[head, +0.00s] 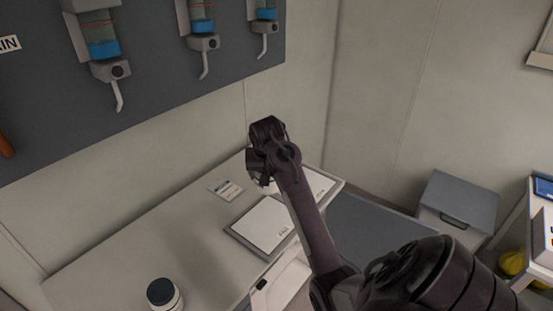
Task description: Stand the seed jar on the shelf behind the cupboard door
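A white jar with a black lid (164,294) stands upright on the pale bench (120,255) at the bottom left, partly cut off by the frame edge. It may be the seed jar; no label is readable. My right arm reaches in from the lower right. Its gripper (265,182) hangs over the far right part of the bench, well away from the jar. Its fingers are mostly hidden behind the wrist, so I cannot tell if they are open. My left gripper is out of view. I see no clear cupboard door or shelf.
White plates (262,224) and a small card (226,190) lie on the bench. Dispensers with blue bands (104,50) hang on a dark wall panel (150,100). A grey box with a handle (460,200) and a side table (515,225) stand at right. The bench's left part is mostly clear.

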